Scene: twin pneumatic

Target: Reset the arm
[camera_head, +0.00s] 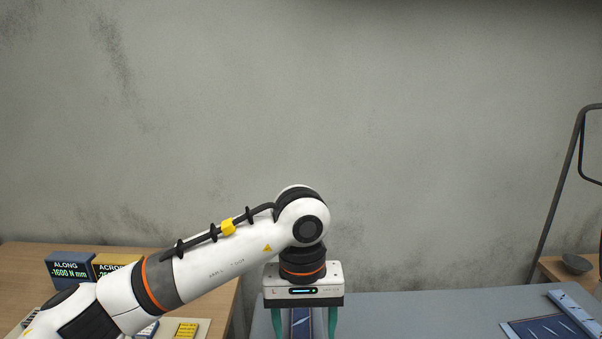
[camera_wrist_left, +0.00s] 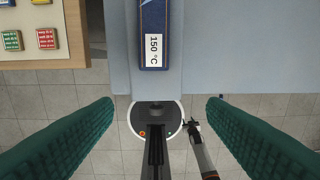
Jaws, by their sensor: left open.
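My left arm comes in from the left in the head view and bends down at the wrist. My left gripper (camera_head: 303,325) points down over the near edge of the grey table. Its green fingers are wide apart in the left wrist view (camera_wrist_left: 160,112), with nothing between them. A dark blue piece with a white "150 °C" label (camera_wrist_left: 154,50) lies on the table ahead of the fingers, apart from them. Part of it also shows between the fingers in the head view (camera_head: 301,322).
A wooden table (camera_head: 215,318) at left holds a blue "ALONG" box (camera_head: 70,268), a yellow "ACROSS" box (camera_head: 112,264) and several coloured blocks. Blue patterned pieces (camera_head: 545,326) lie at the right of the grey table (camera_head: 420,315). A dark bowl (camera_head: 576,263) stands behind, near a black frame (camera_head: 557,190).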

